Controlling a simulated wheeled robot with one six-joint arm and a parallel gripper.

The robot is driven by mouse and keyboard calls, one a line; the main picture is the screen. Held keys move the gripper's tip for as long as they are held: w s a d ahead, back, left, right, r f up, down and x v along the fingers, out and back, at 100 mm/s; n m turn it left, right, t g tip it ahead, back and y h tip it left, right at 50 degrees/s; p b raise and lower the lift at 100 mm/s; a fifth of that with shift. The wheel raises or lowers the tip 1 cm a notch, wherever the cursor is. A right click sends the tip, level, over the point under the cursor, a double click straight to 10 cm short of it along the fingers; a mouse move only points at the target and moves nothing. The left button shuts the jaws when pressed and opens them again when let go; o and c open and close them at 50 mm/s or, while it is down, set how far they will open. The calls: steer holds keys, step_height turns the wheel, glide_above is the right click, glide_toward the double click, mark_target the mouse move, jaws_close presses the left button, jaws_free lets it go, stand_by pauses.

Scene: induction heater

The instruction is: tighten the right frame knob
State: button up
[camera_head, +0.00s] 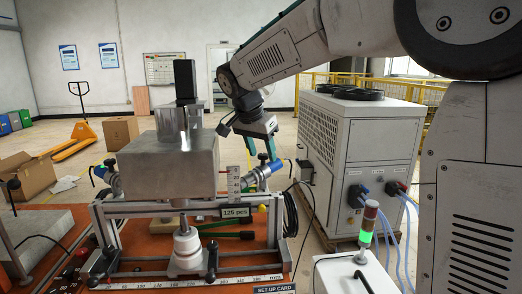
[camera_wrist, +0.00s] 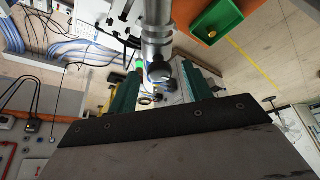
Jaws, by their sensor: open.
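My gripper (camera_head: 261,152) is open, its two teal fingers pointing down above the right end of the frame (camera_head: 272,205). Just below the fingertips is the right blue-and-silver clamp fitting (camera_head: 262,173), with small dark parts around it. In the wrist view, a dark rounded knob (camera_wrist: 160,71) on a silver cylinder (camera_wrist: 157,30) shows between the fingers of my gripper (camera_wrist: 163,86). I cannot tell whether the fingers touch it. A large grey metal block (camera_head: 168,165) stands in the middle of the frame. A similar blue fitting (camera_head: 104,174) is at the left end.
A white chiller cabinet (camera_head: 360,150) with hoses stands to the right. A signal tower (camera_head: 367,225) glows green on a white box at the front right. A black cable (camera_head: 309,205) hangs right of the frame. A green bin (camera_wrist: 215,20) shows in the wrist view.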

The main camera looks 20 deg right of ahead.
steer(key=v, duration=0.7)
steer(key=shift+a+r, duration=0.15)
steer(key=shift+r, duration=0.2)
steer(key=shift+s, duration=0.1)
steer(key=s+d+f+n+y, duration=0.1)
steer(key=s+f+n, duration=0.3)
steer(key=s, duration=0.7)
steer(key=s+d+f+n+y, duration=0.1)
steer(key=s+f+n, duration=0.3)
steer(key=s, duration=0.7)
steer(key=s+d+f+n+g+y, duration=0.1)
steer(key=s+f+n, duration=0.2)
steer(key=s+f, duration=0.4)
steer(key=s, duration=0.5)
steer(key=shift+f+n+y, duration=0.4)
